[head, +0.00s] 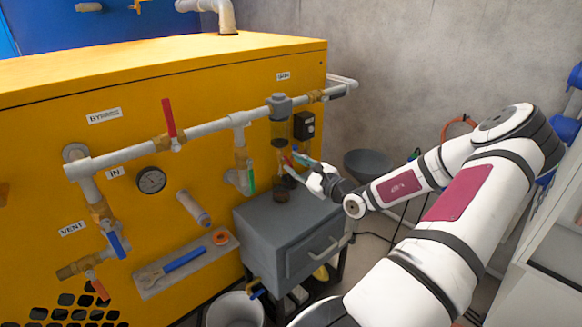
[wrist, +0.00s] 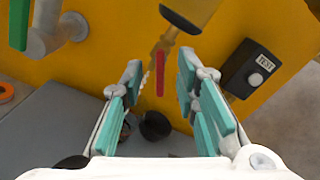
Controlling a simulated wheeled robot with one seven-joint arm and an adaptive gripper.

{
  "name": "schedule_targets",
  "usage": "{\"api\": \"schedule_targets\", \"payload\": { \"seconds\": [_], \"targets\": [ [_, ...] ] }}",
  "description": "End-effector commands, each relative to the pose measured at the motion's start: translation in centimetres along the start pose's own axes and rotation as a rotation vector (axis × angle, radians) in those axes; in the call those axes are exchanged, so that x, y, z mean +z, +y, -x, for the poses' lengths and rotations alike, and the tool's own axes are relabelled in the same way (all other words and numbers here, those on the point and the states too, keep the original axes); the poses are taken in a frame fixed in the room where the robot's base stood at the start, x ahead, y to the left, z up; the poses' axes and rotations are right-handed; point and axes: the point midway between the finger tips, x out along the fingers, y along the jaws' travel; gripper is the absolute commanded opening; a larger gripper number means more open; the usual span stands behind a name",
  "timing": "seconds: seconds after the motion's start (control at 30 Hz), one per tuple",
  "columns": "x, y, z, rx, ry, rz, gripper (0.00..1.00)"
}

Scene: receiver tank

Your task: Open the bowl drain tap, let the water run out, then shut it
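The bowl drain tap (wrist: 166,44) is a small brass valve under the filter bowl (head: 281,131). Its red lever (wrist: 160,73) hangs toward the wrist camera, and part of the lever also shows in the head view. My gripper (wrist: 158,66) is open, with teal-padded fingers on either side of the red lever. Gaps show between the lever and both fingers, so I see no contact. In the head view my gripper (head: 303,168) reaches in from the right, just below the bowl. A dark round cup (wrist: 155,125) sits below the tap. I cannot make out any water flow.
A black TEST button box (wrist: 250,70) is right of the tap. A green lever (wrist: 18,25) hangs to the left. The grey cabinet (head: 300,228) stands below. A red lever (head: 169,118) and white pipes run across the yellow tank (head: 220,85). A bucket (head: 235,310) is on the floor.

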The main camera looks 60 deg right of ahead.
Motion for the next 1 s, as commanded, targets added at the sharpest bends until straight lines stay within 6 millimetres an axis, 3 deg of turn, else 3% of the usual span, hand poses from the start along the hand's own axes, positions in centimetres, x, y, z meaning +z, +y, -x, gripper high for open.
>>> {"api": "schedule_targets", "payload": {
  "seconds": [0.2,0.53,0.67,1.0],
  "targets": [
    [0.0,0.0,-1.9,0.0,0.0,0.0,0.28],
    [0.0,0.0,-2.1,0.0,0.0,0.0,0.28],
    [0.0,0.0,-2.1,0.0,0.0,0.0,0.0],
    [0.0,0.0,-2.1,0.001,0.0,0.012,0.0]
  ]
}}
